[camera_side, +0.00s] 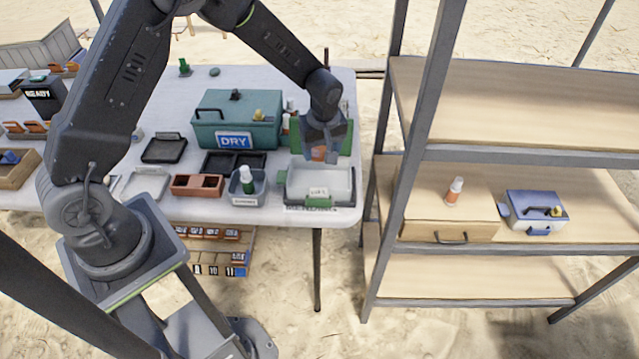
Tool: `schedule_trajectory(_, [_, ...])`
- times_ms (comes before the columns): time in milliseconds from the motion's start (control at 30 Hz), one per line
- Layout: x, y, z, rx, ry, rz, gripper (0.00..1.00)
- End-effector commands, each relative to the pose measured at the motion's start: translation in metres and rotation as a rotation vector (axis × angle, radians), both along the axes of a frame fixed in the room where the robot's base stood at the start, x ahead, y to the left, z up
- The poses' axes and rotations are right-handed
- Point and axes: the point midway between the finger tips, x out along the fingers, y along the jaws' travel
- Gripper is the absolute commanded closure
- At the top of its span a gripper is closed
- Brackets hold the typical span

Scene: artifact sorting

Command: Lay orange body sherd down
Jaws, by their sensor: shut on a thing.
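My gripper (324,150) points down over the right part of the white table. It is shut on the orange body sherd (318,154), of which only a small orange patch shows between the fingers. Below it stands a white tray (292,192) with a small label on its front. The sherd appears above the back part of this tray; whether it touches anything cannot be told. A green panel behind the gripper is partly hidden by it.
A teal box marked DRY (210,134) stands left of my gripper. A grey bin (236,188) holds a green-and-white bottle (247,178). A reddish divided tray (196,185) and black trays (164,150) lie further left. A metal-framed shelf (520,154) stands to the right.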

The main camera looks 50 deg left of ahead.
Motion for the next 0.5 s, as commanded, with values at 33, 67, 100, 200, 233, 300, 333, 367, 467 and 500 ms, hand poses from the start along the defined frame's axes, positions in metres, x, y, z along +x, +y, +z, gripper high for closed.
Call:
schedule_trajectory(33, [0.000, 0.000, 0.000, 0.001, -0.001, 0.003, 0.60])
schedule_trajectory(67, [0.000, 0.000, 0.000, 0.001, -0.001, 0.005, 0.60])
schedule_trajectory(100, [0.000, 0.000, 0.000, 0.001, -0.001, 0.005, 0.60])
schedule_trajectory(200, [0.000, 0.000, 0.000, 0.001, -0.001, 0.004, 0.60])
schedule_trajectory(233, [0.000, 0.000, 0.000, 0.000, 0.000, 0.004, 0.60])
schedule_trajectory(300, [0.000, 0.000, -0.002, 0.000, 0.001, 0.003, 0.60])
schedule_trajectory(333, [0.000, 0.000, -0.005, 0.000, 0.001, 0.003, 0.60])
schedule_trajectory(367, [0.000, 0.000, -0.008, 0.000, 0.002, 0.003, 0.60])
schedule_trajectory(467, [-0.001, 0.000, -0.026, -0.001, 0.003, 0.003, 0.60])
schedule_trajectory(500, [-0.001, 0.000, -0.032, 0.000, 0.004, 0.003, 0.60])
